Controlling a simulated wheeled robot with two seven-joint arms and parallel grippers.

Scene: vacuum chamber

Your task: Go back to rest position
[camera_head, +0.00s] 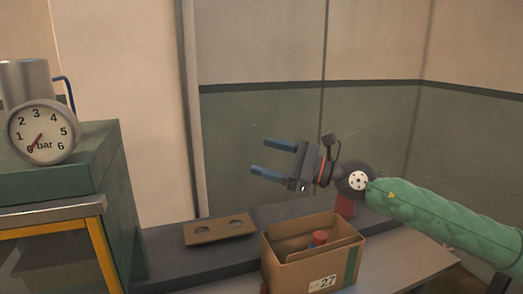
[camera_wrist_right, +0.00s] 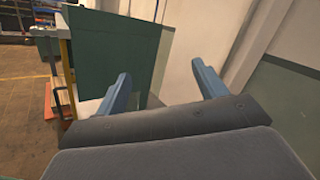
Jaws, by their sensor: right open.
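My right gripper (camera_head: 272,160) comes in from the right on a green-sleeved arm, above and behind the cardboard box. Its two blue fingers are spread apart with nothing between them. In the right wrist view the open fingers (camera_wrist_right: 160,90) point toward the wall and the side of a green cabinet. My left gripper is in neither view.
A cardboard box (camera_head: 285,279) marked 27 holds a red-topped item (camera_head: 319,238). A brown plate with two holes (camera_head: 209,241) lies left of it on the dark bench. A pressure gauge (camera_head: 42,132) sits on the green cabinet (camera_head: 70,178) at left. Walls close the back.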

